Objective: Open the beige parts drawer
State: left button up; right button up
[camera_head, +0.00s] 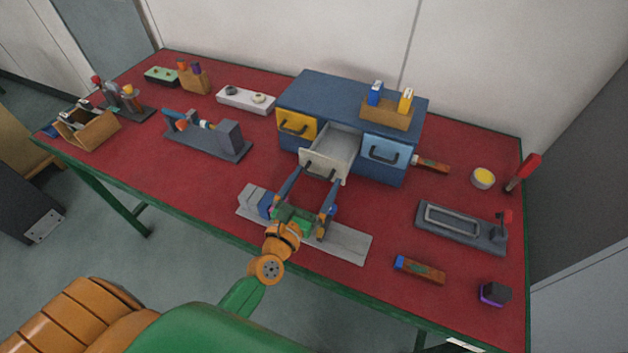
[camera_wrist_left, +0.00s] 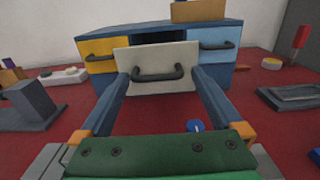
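The blue drawer cabinet (camera_head: 335,93) stands at the back of the red table, with a yellow, a beige and a light blue drawer. The beige drawer (camera_head: 323,166) in the middle is pulled well out, its inside visible and empty-looking. Its front and dark handle face me in the left wrist view (camera_wrist_left: 160,55). My left gripper (camera_head: 315,180) is in front of it, fingers spread wide, with nothing between the tips but the view of the drawer front. The fingertips lie near its lower left and right edges; I cannot tell whether they touch. My right gripper is out of view.
The yellow drawer (camera_head: 296,125) and light blue drawer (camera_head: 385,150) are shut. A wooden block with bottles (camera_head: 388,113) sits on the cabinet. A grey plate (camera_head: 345,241) lies under my gripper. Fixtures (camera_head: 205,137) stand left, a grey frame (camera_head: 460,227) right.

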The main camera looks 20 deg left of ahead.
pick_arm(q)
jog(key=s+b, duration=0.1)
jog(key=s, duration=0.6)
jog(key=shift+a+b, duration=0.15)
jog(key=shift+b, duration=0.2)
jog(key=shift+s+f, duration=0.1)
